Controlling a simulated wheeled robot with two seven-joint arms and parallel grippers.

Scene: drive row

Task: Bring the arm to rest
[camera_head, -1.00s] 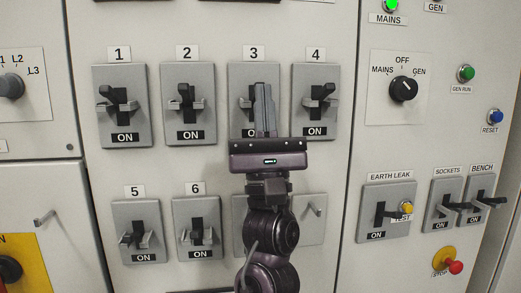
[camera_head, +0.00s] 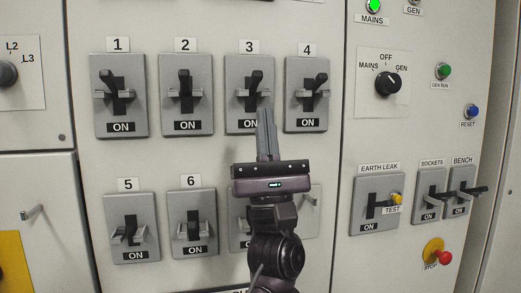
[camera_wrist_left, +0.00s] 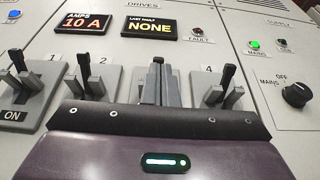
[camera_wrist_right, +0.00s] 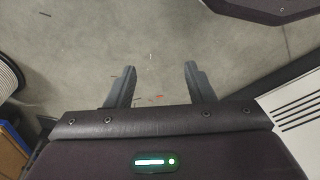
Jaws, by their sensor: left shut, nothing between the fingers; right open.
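My left gripper (camera_head: 266,133) is shut and empty in the head view, its fingers pointing up just below switch 3 (camera_head: 248,95). In the left wrist view the closed fingers (camera_wrist_left: 161,84) stand in front of switch 3, hiding most of it. Whether they touch the panel I cannot tell. The lever of switch 3 points up, with its ON label showing. My right gripper (camera_wrist_right: 160,85) shows only in its own wrist view, open and empty above a grey floor.
Switches 1 (camera_head: 120,95), 2 (camera_head: 186,95) and 4 (camera_head: 307,95) flank switch 3. Switches 5 (camera_head: 131,228) and 6 (camera_head: 191,223) are below, left of my arm. A MAINS/OFF/GEN knob (camera_head: 387,84), an earth leak switch (camera_head: 377,205) and a red stop button (camera_head: 444,257) are at the right.

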